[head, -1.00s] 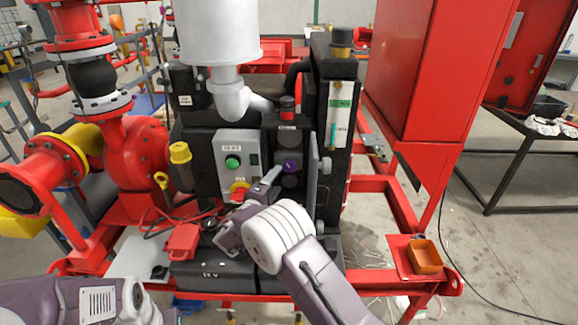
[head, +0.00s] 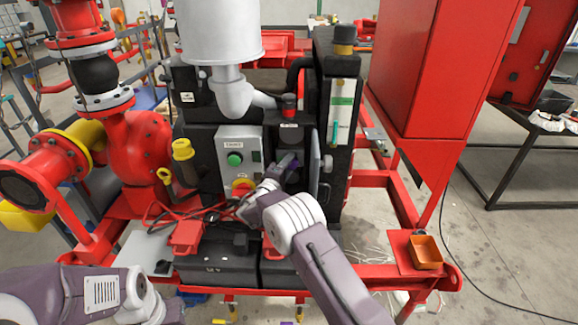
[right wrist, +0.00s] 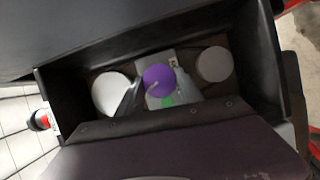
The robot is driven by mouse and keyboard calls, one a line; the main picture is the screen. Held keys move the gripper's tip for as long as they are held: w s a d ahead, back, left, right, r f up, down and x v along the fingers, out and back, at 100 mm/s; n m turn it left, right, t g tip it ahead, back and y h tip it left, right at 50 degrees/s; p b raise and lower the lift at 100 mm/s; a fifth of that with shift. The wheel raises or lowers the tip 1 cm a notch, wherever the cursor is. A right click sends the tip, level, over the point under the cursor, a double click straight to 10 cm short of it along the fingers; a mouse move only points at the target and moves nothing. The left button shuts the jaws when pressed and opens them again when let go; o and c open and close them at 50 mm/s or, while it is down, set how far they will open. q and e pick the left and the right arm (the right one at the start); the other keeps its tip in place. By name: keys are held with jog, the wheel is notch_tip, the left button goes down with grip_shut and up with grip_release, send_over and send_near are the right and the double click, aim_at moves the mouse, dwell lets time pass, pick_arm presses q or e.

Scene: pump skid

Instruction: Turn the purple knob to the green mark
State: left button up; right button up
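The purple knob (right wrist: 158,79) shows in the right wrist view, round, with a pale line near its lower left edge. The green mark (right wrist: 167,101) lies just below it on a pale plate. My right gripper (right wrist: 157,90) is open, with one finger on each side of the knob; I cannot tell whether they touch it. In the head view my right gripper (head: 287,163) reaches into the dark recess of the skid and mostly hides the knob. Of my left arm only the links show at the bottom left; its fingers are out of frame.
Two round pale caps (right wrist: 214,64) (right wrist: 111,93) flank the knob inside the dark recess walls. A grey control box (head: 240,160) with a green button stands left of the gripper.

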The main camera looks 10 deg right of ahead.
jog(key=n+t+b, duration=0.1)
jog(key=n+b, duration=0.2)
jog(key=b, duration=0.2)
jog(key=f+n+t+b, duration=0.1)
jog(key=n+b, duration=0.3)
jog(key=b, duration=0.1)
jog(key=n+t+b, duration=0.2)
jog(key=n+b, duration=0.1)
jog(key=b, duration=0.2)
jog(key=shift+f+n+b, duration=0.3)
jog(key=shift+n+b, duration=0.1)
jog(key=shift+d+r+n+t+y+b, duration=0.1)
jog(key=shift+n+t+y+b, duration=0.25)
jog(key=shift+n+b, duration=0.6)
jog(key=shift+n+t+y+b, duration=0.15)
jog(key=shift+n+t+b, duration=0.4)
jog(key=shift+n, duration=0.7)
jog(key=o, duration=1.1)
jog(key=shift+s, duration=0.1)
jog(key=shift+o, duration=1.4)
jog(key=shift+r, duration=0.2)
